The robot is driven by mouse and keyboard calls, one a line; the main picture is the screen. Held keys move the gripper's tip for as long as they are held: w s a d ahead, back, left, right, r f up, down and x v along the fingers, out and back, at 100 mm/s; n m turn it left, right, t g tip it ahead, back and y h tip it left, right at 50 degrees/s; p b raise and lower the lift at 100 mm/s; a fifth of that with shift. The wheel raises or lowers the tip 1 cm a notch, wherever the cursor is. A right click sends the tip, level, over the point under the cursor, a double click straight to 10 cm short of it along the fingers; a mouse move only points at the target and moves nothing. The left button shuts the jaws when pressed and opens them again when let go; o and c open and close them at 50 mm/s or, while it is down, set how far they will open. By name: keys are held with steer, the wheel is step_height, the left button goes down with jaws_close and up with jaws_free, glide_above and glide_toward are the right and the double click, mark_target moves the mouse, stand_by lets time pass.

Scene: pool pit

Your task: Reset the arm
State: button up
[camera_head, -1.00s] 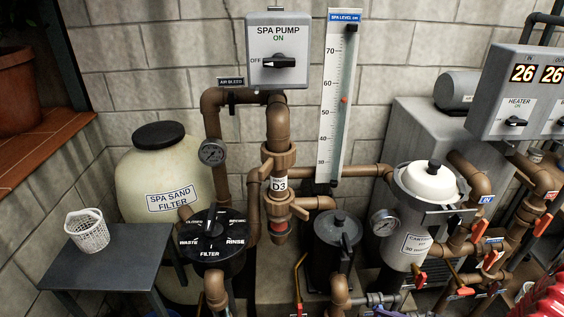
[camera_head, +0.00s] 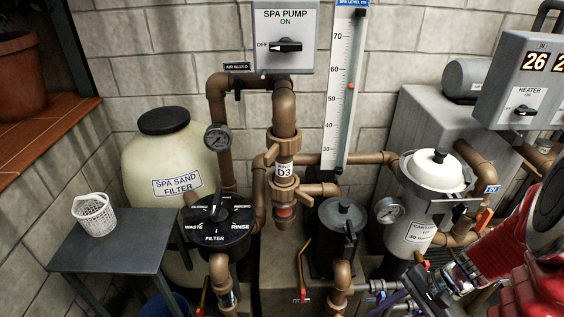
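My red arm comes in from the lower right in the head view, in front of the pipes and the cartridge filter. Its metallic end, my gripper (camera_head: 428,285), points left and down near the bottom edge. The fingers are small and blend with the pipes behind them, so I cannot tell whether they are open or shut. I see no object clearly held. The arm hides part of the pipes and valves at the lower right.
The cartridge filter (camera_head: 417,217) and a dark pump strainer (camera_head: 338,238) stand left of the arm. The heater control box (camera_head: 530,85) is above it. Farther left are the black multiport valve (camera_head: 214,224), the sand filter (camera_head: 165,160) and a table (camera_head: 112,242) bearing a white basket (camera_head: 94,214).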

steer(key=a+r+n+t+h, duration=0.2)
steer(key=r+n, duration=0.2)
steer(key=r, duration=0.3)
steer(key=a+r+n+t+h, duration=0.2)
steer(key=a+r+n, duration=0.1)
steer(key=r, duration=0.5)
steer(key=a+r+n+t+h, duration=0.2)
steer(key=a+r+n+h, duration=0.1)
steer(key=r, duration=0.4)
steer(key=shift+s+a+r+n, duration=0.25)
steer(key=shift+s+n, duration=0.05)
steer(key=shift+n, duration=0.5)
